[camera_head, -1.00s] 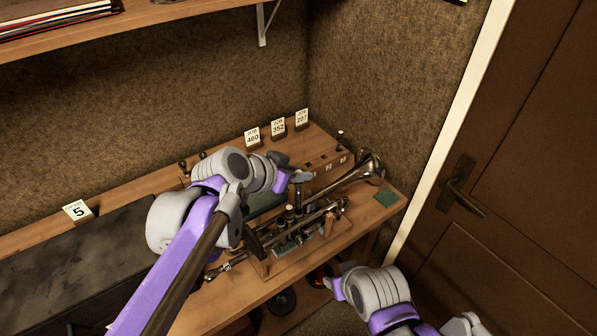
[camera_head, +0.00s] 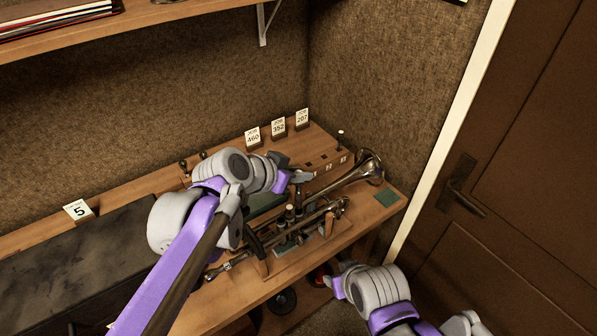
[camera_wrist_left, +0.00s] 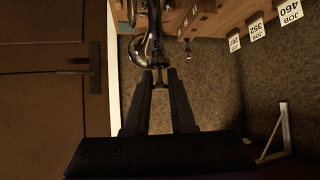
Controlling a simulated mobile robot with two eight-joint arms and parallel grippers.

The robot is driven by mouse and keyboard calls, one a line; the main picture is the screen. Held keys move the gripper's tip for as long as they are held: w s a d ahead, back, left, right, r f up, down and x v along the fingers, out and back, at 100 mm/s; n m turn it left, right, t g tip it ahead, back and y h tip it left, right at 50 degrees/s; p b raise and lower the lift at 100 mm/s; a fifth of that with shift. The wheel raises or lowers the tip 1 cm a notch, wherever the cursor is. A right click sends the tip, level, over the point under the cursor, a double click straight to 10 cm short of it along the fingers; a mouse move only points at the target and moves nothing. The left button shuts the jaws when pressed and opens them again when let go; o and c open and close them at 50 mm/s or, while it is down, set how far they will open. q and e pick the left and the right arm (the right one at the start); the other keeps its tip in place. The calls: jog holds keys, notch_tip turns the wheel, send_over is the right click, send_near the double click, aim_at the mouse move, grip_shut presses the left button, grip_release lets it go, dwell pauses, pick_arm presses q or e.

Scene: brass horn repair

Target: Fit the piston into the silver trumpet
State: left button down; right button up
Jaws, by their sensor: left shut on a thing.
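The silver trumpet (camera_head: 345,179) lies on the bench with its bell toward the back right and its valves near the middle. It also shows at the top of the left wrist view (camera_wrist_left: 154,40). My left gripper (camera_head: 302,177) is shut just above the valve section. A small dark piece, apparently the piston (camera_wrist_left: 160,84), sits between its fingertips in the left wrist view. In the head view an upright piece stands below the fingers, and I cannot tell how far it is in a valve casing. My right gripper (camera_head: 334,285) is low, in front of the bench; its jaws are unclear.
Job cards 460 (camera_head: 253,136), 352 (camera_head: 278,127) and 207 (camera_head: 302,118) stand along the back of the bench. A green pad (camera_head: 387,197) lies at the right end. A dark case or mat (camera_head: 80,255) is at left, and a door (camera_head: 520,190) is at right.

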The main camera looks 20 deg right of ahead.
aim_at(296, 187)
pick_arm(q)
jog(key=shift+f+b, duration=1.9)
jog(key=shift+f, duration=2.65)
pick_arm(e)
notch_tip(296, 187, down, 6)
jog(key=s, duration=0.2)
jog(key=shift+s+g, duration=0.25)
jog(key=shift+g, duration=0.05)
pick_arm(q)
jog(key=shift+r, duration=0.15)
pick_arm(e)
jog(key=shift+r, duration=0.25)
pick_arm(q)
jog(key=shift+r+p, duration=1.35)
jog(key=shift+r, duration=0.8)
jog(key=shift+r+p, duration=1.15)
jog(key=shift+r, duration=0.85)
pick_arm(e)
jog(key=w+r, duration=0.3)
jog(key=r, duration=0.4)
jog(key=shift+w+t, duration=0.3)
jog(key=shift+t, duration=0.1)
jog(key=shift+s, duration=0.1)
jog(key=shift+w+r, duration=0.25)
jog(key=shift+r, duration=0.05)
